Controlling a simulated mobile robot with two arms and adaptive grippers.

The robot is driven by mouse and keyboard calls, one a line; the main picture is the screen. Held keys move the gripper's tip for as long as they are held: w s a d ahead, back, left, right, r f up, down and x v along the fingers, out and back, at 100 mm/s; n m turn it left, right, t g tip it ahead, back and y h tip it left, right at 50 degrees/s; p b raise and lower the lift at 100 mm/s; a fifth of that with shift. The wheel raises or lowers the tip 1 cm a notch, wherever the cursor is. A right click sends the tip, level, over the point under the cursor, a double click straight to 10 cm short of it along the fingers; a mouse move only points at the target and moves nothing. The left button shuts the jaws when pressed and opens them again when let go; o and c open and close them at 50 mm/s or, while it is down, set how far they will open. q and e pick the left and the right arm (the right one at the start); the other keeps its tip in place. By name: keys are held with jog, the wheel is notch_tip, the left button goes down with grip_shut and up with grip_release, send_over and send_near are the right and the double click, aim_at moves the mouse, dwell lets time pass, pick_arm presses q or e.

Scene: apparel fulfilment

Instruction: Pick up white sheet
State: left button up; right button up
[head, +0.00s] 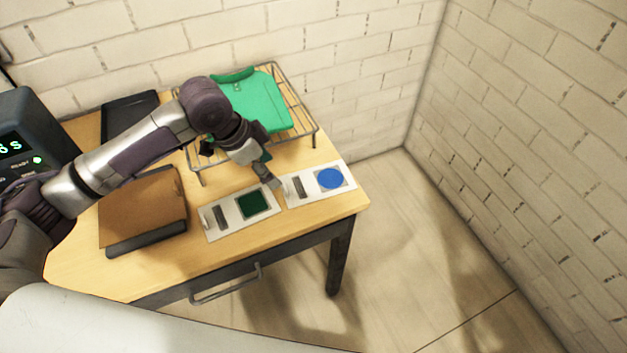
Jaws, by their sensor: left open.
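Two white sheets lie near the front right of the wooden table (90,268). One white sheet (234,230) bears a dark green square and a grey bar. The other white sheet (312,193) bears a blue circle and a grey bar, near the table's right corner. My left gripper (275,184) is open and points down where the two sheets come close together, at the left end of the blue-circle sheet. Whether it touches a sheet I cannot tell. My right gripper is out of view.
A wire rack (303,131) with a folded green garment (258,103) stands behind the gripper. A brown folder or box (140,212) lies on the left, with a dark tray (128,108) behind it. A device with a lit display (28,140) stands at far left.

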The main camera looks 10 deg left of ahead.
aim_at(284, 185)
pick_arm(q)
jog(key=shift+x, duration=1.25)
jog(key=shift+w+d+f, duration=0.15)
jog(key=shift+w+f, duration=0.15)
jog(key=shift+f, duration=0.25)
jog(key=x, duration=0.3)
jog(key=shift+f+p, duration=0.25)
jog(key=shift+p, duration=0.05)
jog(key=shift+d+f, duration=0.1)
jog(key=shift+f, duration=0.25)
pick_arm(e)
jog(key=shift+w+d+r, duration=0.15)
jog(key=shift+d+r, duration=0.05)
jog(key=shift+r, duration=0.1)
pick_arm(q)
jog(key=shift+c, duration=0.4)
jog(key=c, duration=0.8)
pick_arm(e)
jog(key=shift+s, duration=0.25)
